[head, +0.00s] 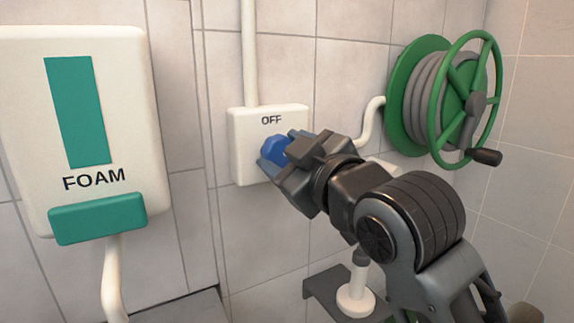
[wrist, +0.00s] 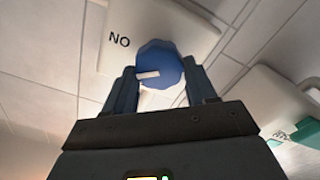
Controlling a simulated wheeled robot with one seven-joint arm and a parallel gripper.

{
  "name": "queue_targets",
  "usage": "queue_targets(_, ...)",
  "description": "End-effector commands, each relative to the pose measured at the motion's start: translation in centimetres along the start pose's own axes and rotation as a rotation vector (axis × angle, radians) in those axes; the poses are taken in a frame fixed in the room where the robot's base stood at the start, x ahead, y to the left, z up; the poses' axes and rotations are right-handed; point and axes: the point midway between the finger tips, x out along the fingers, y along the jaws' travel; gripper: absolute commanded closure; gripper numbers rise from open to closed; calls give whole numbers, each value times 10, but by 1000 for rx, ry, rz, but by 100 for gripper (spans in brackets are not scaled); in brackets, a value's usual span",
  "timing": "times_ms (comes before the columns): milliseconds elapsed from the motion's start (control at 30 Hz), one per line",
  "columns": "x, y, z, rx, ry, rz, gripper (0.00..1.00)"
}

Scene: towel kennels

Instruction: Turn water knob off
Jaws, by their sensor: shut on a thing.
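The water knob (head: 272,148) is a blue, faceted knob on a white wall box (head: 240,170) marked OFF above it. My gripper (head: 282,148) is shut on the knob, with one finger on each side in the head view. In the wrist view the knob (wrist: 163,58) sits between the two bluish-grey fingers (wrist: 160,70). Its white pointer mark (wrist: 148,74) points toward the left of that view. Upside-down lettering beside it reads as NO in this view, and the OFF label is out of sight there. My gripper hides part of the knob in the head view.
A white FOAM dispenser (head: 130,130) with green parts hangs on the left. A green hose reel (head: 410,125) with a crank handle is at the right, close to my arm. A white pipe (head: 249,50) rises from the box. Tiled walls surround it.

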Motion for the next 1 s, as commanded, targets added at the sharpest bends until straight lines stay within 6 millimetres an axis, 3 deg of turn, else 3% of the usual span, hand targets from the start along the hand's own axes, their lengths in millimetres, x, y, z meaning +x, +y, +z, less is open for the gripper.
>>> queue_targets(600, 0, -4, 3, -583, 1, 1, 74)
queue_targets(1000, 0, -5, 3, -865, 1, 0, 74)
